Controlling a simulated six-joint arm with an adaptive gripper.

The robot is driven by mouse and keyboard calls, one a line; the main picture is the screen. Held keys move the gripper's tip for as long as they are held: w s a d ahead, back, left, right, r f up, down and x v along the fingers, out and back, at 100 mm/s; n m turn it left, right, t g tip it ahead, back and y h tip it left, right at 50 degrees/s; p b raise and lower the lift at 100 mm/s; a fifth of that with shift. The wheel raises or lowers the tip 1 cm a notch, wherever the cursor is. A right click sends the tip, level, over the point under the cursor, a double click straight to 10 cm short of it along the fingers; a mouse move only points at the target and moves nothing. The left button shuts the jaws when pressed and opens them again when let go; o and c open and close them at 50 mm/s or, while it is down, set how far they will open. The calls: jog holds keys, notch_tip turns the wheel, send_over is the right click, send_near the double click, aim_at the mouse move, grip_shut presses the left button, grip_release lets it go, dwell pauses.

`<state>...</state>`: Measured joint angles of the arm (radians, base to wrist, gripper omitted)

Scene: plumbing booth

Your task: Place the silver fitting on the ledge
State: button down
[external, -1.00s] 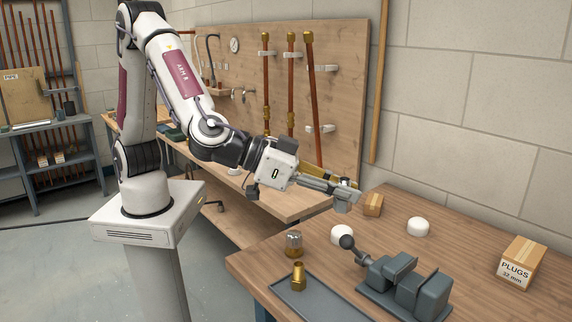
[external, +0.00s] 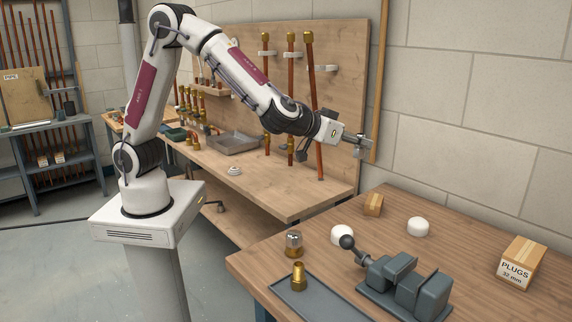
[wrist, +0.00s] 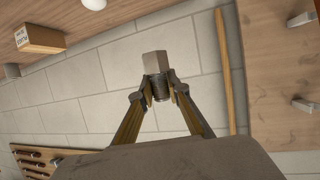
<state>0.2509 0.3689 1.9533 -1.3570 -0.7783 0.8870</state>
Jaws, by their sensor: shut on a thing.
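My gripper (wrist: 157,88) is shut on a silver fitting (wrist: 155,64), which has a square block-like end and a ribbed, dark body between the fingertips. In the external view my gripper (external: 358,142) is raised at the right edge of the wooden board, high above the bench, with the fitting (external: 361,153) small at its tip. A narrow wooden ledge (external: 212,89) juts from the left part of the board, well left of my gripper, partly behind my arm.
The right-hand bench holds a silver-and-brass fitting (external: 293,245), a brass fitting (external: 299,276) on a grey tray (external: 318,305), a grey vise (external: 405,285), white domes (external: 418,227) and cardboard boxes (external: 520,261). Copper pipes (external: 291,95) stand along the board.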

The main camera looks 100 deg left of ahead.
jog(key=s+a+n+g+y, duration=0.2)
jog(key=s+a+n+g, duration=0.15)
jog(key=a, duration=1.15)
jog(key=s+a+n+g+y, duration=0.25)
jog(key=s+a, duration=0.25)
jog(key=a, duration=1)
notch_tip(320, 180, down, 16)
jog(key=t, duration=0.1)
jog(key=shift+w, duration=0.2)
jog(key=shift+f, duration=3)
jog(key=shift+f, duration=1.9)
jog(key=shift+f, duration=0.1)
